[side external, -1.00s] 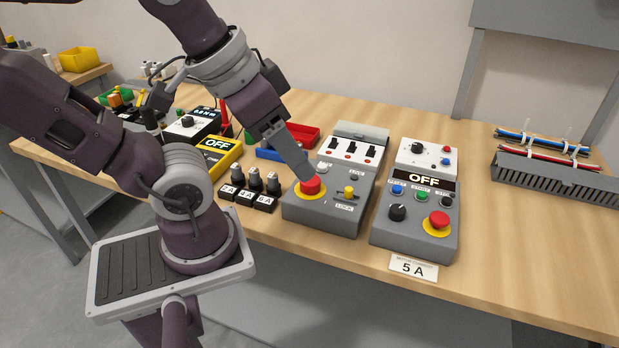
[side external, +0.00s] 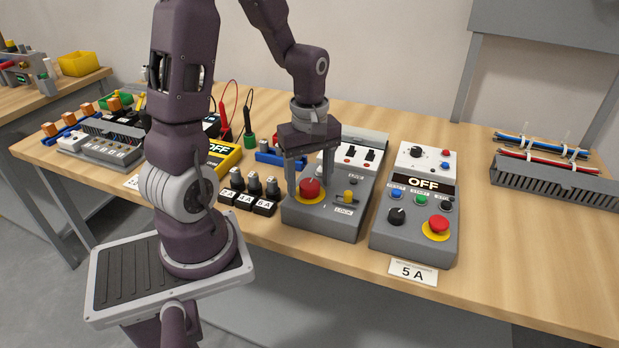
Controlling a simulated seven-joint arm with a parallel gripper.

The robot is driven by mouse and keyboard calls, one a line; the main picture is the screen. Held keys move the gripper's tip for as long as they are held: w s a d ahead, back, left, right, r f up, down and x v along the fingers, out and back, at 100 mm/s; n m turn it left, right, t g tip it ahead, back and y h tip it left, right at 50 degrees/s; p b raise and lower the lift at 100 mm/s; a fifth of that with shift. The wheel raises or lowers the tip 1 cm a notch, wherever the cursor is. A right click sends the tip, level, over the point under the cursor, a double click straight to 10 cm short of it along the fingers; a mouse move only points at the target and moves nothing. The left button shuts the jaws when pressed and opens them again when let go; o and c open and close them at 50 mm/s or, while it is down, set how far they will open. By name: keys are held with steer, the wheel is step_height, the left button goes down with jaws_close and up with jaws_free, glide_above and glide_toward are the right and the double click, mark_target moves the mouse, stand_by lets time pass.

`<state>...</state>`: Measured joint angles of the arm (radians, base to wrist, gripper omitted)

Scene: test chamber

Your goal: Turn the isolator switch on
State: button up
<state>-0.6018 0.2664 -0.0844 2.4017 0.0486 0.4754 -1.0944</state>
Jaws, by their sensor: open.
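The isolator box (side external: 330,222) is a grey sloped enclosure on the bench, with a red rotary knob (side external: 309,190) on a yellow round plate. A small yellow lock piece (side external: 349,196) sits to the knob's right, above a LOCK label. My gripper (side external: 310,186) points down over the box with its jaws open. One finger is at the left of the red knob and the other is at its right, toward the back. I cannot tell whether either finger touches the knob. The right finger and palm partly hide the breaker row behind.
A grey control box (side external: 415,222) with an OFF display and a red mushroom button stands close on the right, behind a 5 A card (side external: 413,271). Several black fuse holders (side external: 252,195) stand close on the left. Wire ducting (side external: 555,178) lies at far right.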

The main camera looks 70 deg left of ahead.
jaws_close()
steer(key=shift+m, duration=0.3)
steer(key=m, duration=0.3)
steer(key=shift+m, duration=0.4)
steer(key=m, duration=0.4)
steer(key=shift+m, duration=0.3)
steer(key=m, duration=0.4)
steer(key=shift+m, duration=2.4)
